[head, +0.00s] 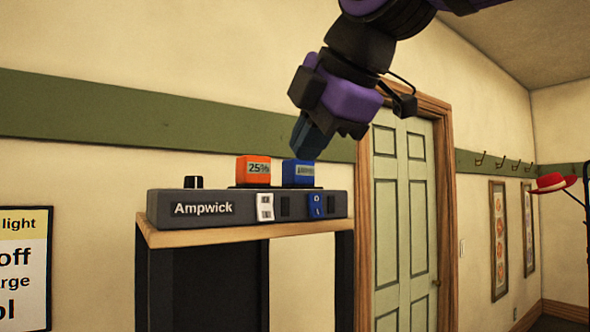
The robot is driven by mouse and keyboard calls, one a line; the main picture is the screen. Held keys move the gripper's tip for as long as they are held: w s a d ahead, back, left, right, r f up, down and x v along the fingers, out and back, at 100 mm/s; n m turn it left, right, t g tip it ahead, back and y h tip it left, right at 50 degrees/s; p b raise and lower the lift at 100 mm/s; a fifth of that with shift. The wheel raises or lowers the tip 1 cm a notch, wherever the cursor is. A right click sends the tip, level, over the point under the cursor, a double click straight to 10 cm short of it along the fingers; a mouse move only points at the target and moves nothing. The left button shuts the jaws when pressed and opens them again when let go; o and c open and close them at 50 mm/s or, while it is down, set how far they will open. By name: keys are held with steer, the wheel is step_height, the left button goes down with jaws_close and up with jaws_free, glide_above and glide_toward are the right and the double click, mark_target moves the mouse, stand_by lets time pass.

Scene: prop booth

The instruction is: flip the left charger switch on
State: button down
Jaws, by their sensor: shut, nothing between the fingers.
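The dark grey Ampwick charger (235,222) sits on a small wood-topped stand. Its left switch (265,207) is a white rocker on the front face, below the orange battery (258,171) marked 25%. Its right switch (315,206) is a blue rocker, below the blue battery (298,173). I cannot tell which way either rocker is set. A dark window (285,207) is beside the left switch and looks unlit. My gripper (301,154) is shut and empty, pointing down over the blue battery, up and to the right of the left switch. I cannot tell whether it touches the battery.
A black knob (193,182) stands on the charger's left end. The wooden stand top (190,239) extends just past the charger. A printed sign (22,270) hangs at the left. A green door (403,215) is behind at the right. The space before the charger's front looks clear.

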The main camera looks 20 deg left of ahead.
steer(key=shift+v, duration=1.35)
steer(key=shift+f, duration=0.2)
steer(key=shift+f, duration=0.5)
steer(key=shift+d, duration=0.1)
steer(key=shift+f, duration=0.15)
